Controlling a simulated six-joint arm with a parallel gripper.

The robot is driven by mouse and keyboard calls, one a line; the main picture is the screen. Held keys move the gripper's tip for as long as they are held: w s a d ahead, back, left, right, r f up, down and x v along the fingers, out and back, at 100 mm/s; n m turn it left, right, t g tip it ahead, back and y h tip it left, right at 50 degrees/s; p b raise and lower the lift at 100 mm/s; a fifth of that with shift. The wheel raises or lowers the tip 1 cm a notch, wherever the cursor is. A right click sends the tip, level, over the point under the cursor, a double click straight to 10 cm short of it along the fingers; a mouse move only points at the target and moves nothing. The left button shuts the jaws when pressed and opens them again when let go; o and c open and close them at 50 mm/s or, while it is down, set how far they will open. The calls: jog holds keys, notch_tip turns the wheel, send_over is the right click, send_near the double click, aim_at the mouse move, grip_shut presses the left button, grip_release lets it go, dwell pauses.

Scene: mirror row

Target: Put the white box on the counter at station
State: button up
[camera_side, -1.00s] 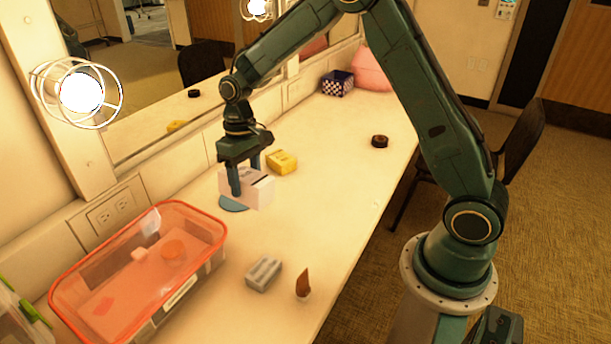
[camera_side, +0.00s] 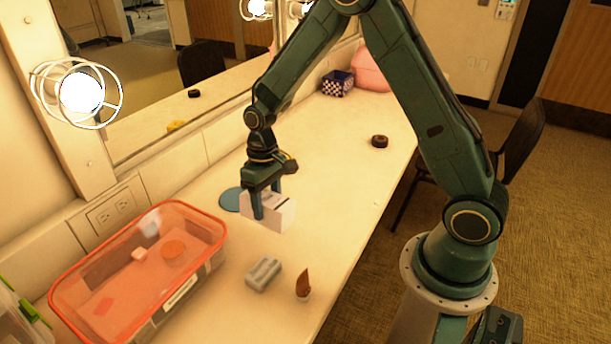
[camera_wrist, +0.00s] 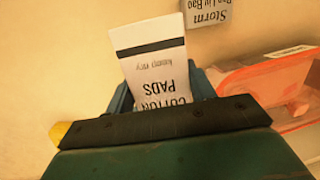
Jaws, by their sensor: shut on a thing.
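The white box (camera_side: 283,214) is between the fingers of my gripper (camera_side: 268,205), which is shut on it. It is over the counter (camera_side: 340,180), to the right of a flat blue disc (camera_side: 231,199); I cannot tell whether its underside touches the counter. In the wrist view the white box (camera_wrist: 150,52) has a black stripe and the words "COTTON PADS" and "keep dry". My gripper (camera_wrist: 160,98) covers its near end there. The blue disc on the counter is bare.
A clear tub with a red rim (camera_side: 215,228) stands at the left. A mirror (camera_side: 150,115) lines the wall.

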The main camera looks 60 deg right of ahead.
aim_at(266, 197)
jog(key=shift+r, duration=0.1)
dwell(0.6)
notch_tip(266, 197, up, 18)
jog(key=w+a+n+t+h, duration=0.1)
jog(key=w+a+n, duration=0.2)
jog(key=a+n, duration=1.2)
jog(key=w+a+n+t+h, duration=0.15)
jog(key=w+a+n, duration=0.25)
jog(key=a+n, duration=1.05)
jog(key=s+a+f+n, duration=0.1)
jog(key=s+a+n, duration=0.2)
jog(key=a, duration=0.5)
jog(key=s+a+n, duration=0.4)
jog(key=a, duration=0.4)
jog(key=shift+y, duration=0.45)
jog(key=f, duration=2)
jog(key=shift+w+d+f, duration=0.15)
jog(key=shift+w+d, duration=0.1)
jog(key=shift+f, duration=2.1)
